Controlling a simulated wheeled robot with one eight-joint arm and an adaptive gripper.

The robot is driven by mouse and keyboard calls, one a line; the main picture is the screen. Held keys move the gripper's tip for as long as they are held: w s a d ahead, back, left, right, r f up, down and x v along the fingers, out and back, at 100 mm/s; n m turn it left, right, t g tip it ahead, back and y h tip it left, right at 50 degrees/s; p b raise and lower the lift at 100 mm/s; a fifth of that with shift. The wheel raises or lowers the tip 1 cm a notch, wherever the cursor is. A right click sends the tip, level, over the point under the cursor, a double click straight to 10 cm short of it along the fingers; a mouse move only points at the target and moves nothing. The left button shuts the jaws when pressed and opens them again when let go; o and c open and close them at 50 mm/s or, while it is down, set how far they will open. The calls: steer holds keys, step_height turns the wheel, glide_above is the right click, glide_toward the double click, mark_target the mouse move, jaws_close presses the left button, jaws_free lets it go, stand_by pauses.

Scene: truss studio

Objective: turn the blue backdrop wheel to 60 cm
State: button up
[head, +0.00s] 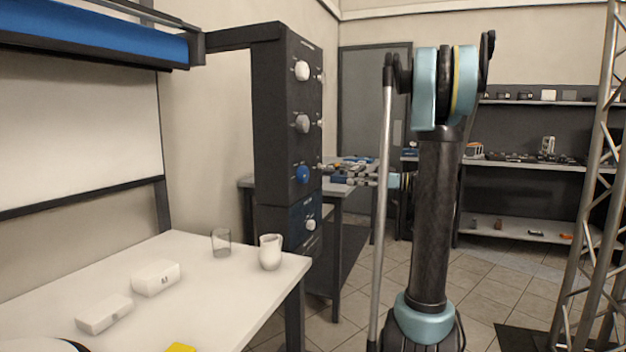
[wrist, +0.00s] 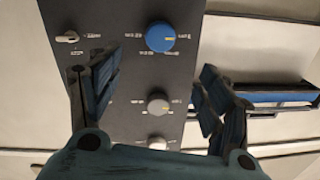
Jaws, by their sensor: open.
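The blue backdrop wheel (head: 302,174) is the lowest of three large knobs on the face of a dark upright panel (head: 272,120). In the wrist view, which looks upside down, the blue wheel (wrist: 161,37) is above centre, with a pale yellow mark toward its right and small white labels around it, too small to read. My gripper (wrist: 158,88) is open and empty, its two dark fingers apart in front of the panel. The wheel shows beyond the fingertips, and nothing is between the jaws that I can see them touch.
A grey knob (head: 302,124) and a white knob (head: 302,71) sit above the blue wheel in the head view. A small lever (wrist: 68,38) is beside it in the wrist view. A white table (head: 215,290) with a cup (head: 270,252) and glass stands in front. A truss is right.

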mark_target(307, 175)
steer(key=x, duration=1.7)
steer(key=shift+w+a, duration=0.1)
steer(key=shift+a, duration=0.1)
steer(key=shift+r, duration=0.1)
steer(key=c, duration=1.1)
steer(key=shift+o, duration=0.2)
steer(key=shift+a, duration=0.1)
